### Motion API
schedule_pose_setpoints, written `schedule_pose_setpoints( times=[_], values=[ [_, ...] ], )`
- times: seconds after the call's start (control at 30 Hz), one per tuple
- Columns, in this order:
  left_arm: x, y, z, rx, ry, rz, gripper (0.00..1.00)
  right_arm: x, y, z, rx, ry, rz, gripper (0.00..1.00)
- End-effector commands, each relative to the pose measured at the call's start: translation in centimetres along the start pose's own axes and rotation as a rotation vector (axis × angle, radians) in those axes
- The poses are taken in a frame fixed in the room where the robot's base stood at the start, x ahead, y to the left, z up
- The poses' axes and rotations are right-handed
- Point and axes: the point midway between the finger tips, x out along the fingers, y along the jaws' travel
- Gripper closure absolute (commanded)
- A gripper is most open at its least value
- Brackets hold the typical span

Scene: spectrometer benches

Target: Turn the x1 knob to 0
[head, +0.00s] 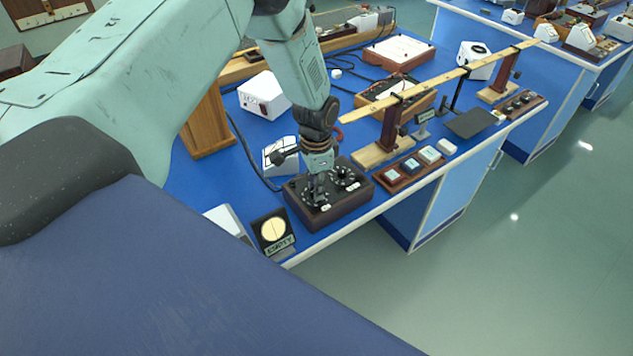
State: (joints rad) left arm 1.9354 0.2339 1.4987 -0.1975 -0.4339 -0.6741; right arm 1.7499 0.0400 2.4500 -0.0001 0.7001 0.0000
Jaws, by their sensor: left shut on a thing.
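A dark box with dials (338,214) stands near the front edge of the blue bench. A black knob with a white-marked dial (344,173) shows at its back right, and white labels show on its top. My left gripper (317,196) points down over the box's left part and is shut on a knob there. The gripper hides most of that knob, so its setting cannot be read. The label text is too small to read, so I cannot tell which knob is x1. My right gripper is not in view.
A black panel with a round cream face (271,231) stands left of the box. A wooden tray with several blocks (413,168) lies to the right. A white box (264,95) and a long wooden bar (440,80) stand behind. Floor (500,240) lies clear beyond the front edge.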

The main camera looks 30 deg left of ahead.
Motion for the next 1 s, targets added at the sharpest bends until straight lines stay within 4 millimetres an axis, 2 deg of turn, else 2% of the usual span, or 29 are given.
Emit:
schedule_pose_setpoints(
  times=[0.7, 1.0],
  values=[
    [-0.1, 0.0, 0.2, -0.677, -0.005, 0.002, 1.0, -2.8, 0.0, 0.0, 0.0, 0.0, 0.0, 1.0],
    [0.0, 0.0, 0.2, -0.907, -0.006, 0.002, 1.0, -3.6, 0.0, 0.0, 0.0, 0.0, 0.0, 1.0]
  ],
)
